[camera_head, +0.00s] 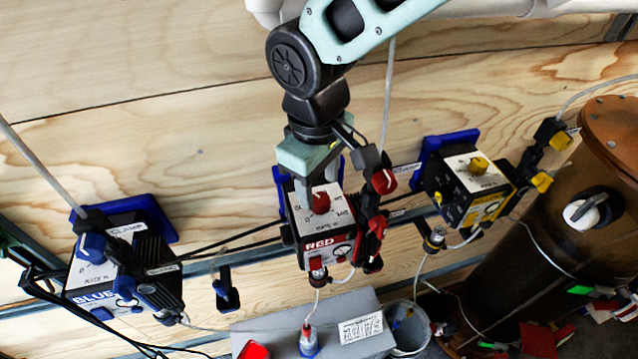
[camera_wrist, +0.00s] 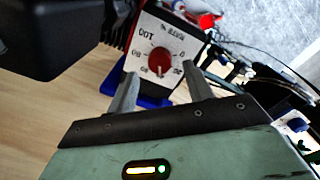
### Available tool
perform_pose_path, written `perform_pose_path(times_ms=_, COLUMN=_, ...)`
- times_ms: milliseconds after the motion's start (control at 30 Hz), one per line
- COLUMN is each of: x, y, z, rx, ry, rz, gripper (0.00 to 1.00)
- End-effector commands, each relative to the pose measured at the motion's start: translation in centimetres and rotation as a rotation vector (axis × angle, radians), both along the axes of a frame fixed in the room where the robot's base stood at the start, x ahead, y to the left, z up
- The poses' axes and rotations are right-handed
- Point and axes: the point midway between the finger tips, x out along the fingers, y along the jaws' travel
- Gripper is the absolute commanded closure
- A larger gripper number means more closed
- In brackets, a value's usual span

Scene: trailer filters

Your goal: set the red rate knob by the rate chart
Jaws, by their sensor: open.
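The red knob (camera_head: 320,203) sits on the white "RATE %" dial face of the box labelled RED (camera_head: 321,243). In the wrist view the knob (camera_wrist: 160,60) is near the dial's middle, with "100" and "0" legible; its exact setting is too small to tell. My gripper (camera_head: 312,190) hangs over this box. In the wrist view my gripper (camera_wrist: 161,78) is open and empty, its fingers pointing to either side of the knob; contact cannot be told. A white card with small print (camera_head: 361,328) lies on a grey surface; it may be the rate chart, but its text is unreadable.
A BLUE-labelled box (camera_head: 92,295) stands at left and a yellow-knobbed box (camera_head: 470,190) at right. Red clamps and tubing (camera_head: 375,225) crowd the red box's right side.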

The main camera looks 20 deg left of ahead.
Motion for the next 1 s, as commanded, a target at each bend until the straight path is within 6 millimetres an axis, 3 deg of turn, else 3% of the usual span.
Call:
perform_pose_path(times_ms=233, x=0.1, y=0.0, z=-2.5, rx=0.0, ry=0.0, rz=0.001, gripper=0.49)
perform_pose_path(times_ms=567, x=0.1, y=0.0, z=-3.0, rx=0.001, ry=0.0, rz=0.0, gripper=0.49)
perform_pose_path(times_ms=733, x=0.1, y=0.0, z=-3.0, rx=0.001, ry=0.0, rz=0.0, gripper=0.9)
perform_pose_path(times_ms=1000, x=0.1, y=0.0, z=-3.0, rx=0.001, ry=-0.001, rz=-0.012, gripper=0.93)
